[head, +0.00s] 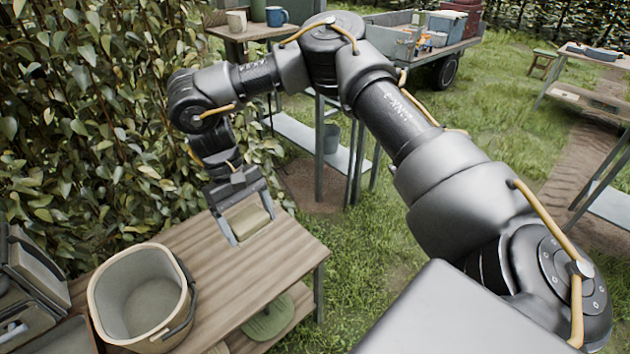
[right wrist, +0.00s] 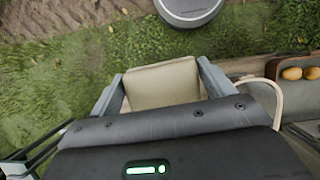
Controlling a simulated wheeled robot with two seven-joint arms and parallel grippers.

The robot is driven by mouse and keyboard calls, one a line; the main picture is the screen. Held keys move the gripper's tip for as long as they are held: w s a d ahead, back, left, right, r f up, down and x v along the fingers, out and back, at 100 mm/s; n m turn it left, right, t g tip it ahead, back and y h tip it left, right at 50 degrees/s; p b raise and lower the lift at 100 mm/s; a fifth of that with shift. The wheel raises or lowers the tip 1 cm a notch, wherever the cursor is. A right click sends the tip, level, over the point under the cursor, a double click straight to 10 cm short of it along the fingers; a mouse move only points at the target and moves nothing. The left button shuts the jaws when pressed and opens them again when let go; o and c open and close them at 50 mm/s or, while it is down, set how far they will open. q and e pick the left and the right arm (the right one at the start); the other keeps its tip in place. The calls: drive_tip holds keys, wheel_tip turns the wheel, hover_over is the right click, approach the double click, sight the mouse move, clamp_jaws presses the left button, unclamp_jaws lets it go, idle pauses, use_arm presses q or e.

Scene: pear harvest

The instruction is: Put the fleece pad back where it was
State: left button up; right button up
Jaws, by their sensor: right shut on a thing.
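The fleece pad (head: 247,221) is a small beige, cushion-like square. My right gripper (head: 248,228) is shut on it, with one grey finger at each side. In the head view they are over the far right part of the wooden table (head: 215,262); I cannot tell whether the pad touches the wood. In the right wrist view the pad (right wrist: 162,84) lies flat between the fingers of my right gripper (right wrist: 160,90), with grass seen beyond it. My left gripper is out of view.
A beige bucket (head: 97,300) with a dark handle stands on the table's near left. A leafy hedge (head: 80,120) rises behind. A green round thing (head: 268,320) lies on the lower shelf. In the right wrist view, orange-yellow fruit (right wrist: 292,73) sits at the right.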

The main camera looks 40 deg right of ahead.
use_arm(q)
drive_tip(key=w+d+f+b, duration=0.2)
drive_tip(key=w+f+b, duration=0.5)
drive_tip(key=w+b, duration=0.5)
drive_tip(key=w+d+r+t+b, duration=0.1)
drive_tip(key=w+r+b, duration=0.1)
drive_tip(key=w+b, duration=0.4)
drive_tip(key=b, duration=0.5)
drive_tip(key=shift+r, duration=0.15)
use_arm(e)
drive_tip(key=d+f+n+t+h, duration=0.1)
drive_tip(key=d+f+n+t, duration=0.1)
drive_tip(key=d+f+n, duration=0.3)
drive_tip(key=d+f+n+t+h, duration=0.1)
drive_tip(key=d+f+n+t, duration=0.2)
drive_tip(key=f+n, duration=0.9)
drive_tip(key=d+f+n+t+h, duration=0.1)
drive_tip(key=d+f+n+t, duration=0.1)
drive_tip(key=d+f+n, duration=0.7)
wheel_tip(320, 180, down, 2)
drive_tip(key=shift+w+f+t, duration=0.2)
drive_tip(key=shift+w+t, duration=0.1)
